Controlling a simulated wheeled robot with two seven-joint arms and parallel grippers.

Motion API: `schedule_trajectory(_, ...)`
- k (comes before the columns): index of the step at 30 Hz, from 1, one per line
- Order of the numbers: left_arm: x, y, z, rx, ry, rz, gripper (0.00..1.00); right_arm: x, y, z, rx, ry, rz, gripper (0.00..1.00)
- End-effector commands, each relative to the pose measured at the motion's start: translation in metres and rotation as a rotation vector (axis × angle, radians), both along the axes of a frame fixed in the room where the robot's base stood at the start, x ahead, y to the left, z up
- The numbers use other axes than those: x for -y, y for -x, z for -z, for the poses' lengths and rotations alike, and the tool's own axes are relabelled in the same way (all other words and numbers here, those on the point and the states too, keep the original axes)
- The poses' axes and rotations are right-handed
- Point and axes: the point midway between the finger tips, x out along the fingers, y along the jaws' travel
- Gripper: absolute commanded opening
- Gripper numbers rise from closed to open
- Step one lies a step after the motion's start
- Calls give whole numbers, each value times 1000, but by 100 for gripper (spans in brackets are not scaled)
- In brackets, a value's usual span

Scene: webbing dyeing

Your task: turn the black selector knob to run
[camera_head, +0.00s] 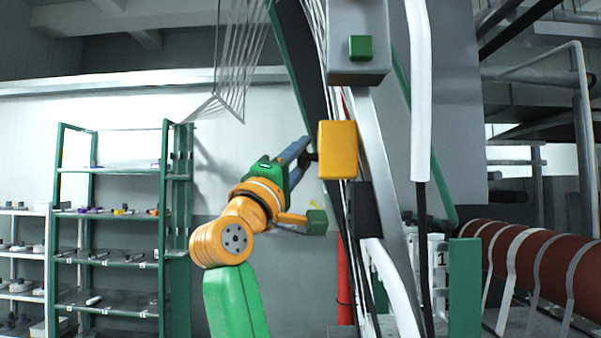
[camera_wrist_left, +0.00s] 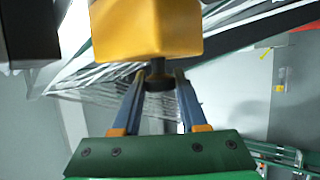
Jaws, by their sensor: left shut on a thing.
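The black selector knob (camera_wrist_left: 158,78) sticks out of the yellow box (camera_wrist_left: 147,28) in the left wrist view. In the head view the yellow box (camera_head: 338,150) is fixed to the machine frame, and the knob on its left side is mostly hidden by my left gripper (camera_head: 307,150). My left gripper also shows in the left wrist view (camera_wrist_left: 160,80), with its two blue-grey fingers on either side of the knob, shut on it. The knob's markings and the run position cannot be read. My right gripper is in neither view.
A grey box with a green button (camera_head: 360,48) hangs above the yellow box. White webbing strands and a slanted metal frame (camera_head: 368,140) run close by. A green shelf rack (camera_head: 110,210) stands at the back left. A large red-brown roll (camera_head: 545,265) lies at the right.

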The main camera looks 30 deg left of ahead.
Motion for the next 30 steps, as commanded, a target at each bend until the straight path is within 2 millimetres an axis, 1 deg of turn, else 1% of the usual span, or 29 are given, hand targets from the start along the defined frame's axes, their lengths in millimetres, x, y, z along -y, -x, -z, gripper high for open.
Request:
schedule_trajectory(1, 0, -1, 5, 17, -14, 0, 0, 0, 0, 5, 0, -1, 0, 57)
schedule_trajectory(12, 0, -1, 1, 135, -85, -1, 0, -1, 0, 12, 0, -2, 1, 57)
schedule_trajectory(27, 0, 0, 0, 154, -96, 0, 0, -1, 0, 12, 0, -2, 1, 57)
schedule_trajectory(28, 0, 0, 0, 154, -96, 0, 45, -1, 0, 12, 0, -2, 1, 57)
schedule_trajectory(29, 0, 0, 0, 154, -96, 0, 53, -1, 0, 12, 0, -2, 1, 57)
schedule_trajectory(30, 0, 0, 0, 154, -96, 0, 64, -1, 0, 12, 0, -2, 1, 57)
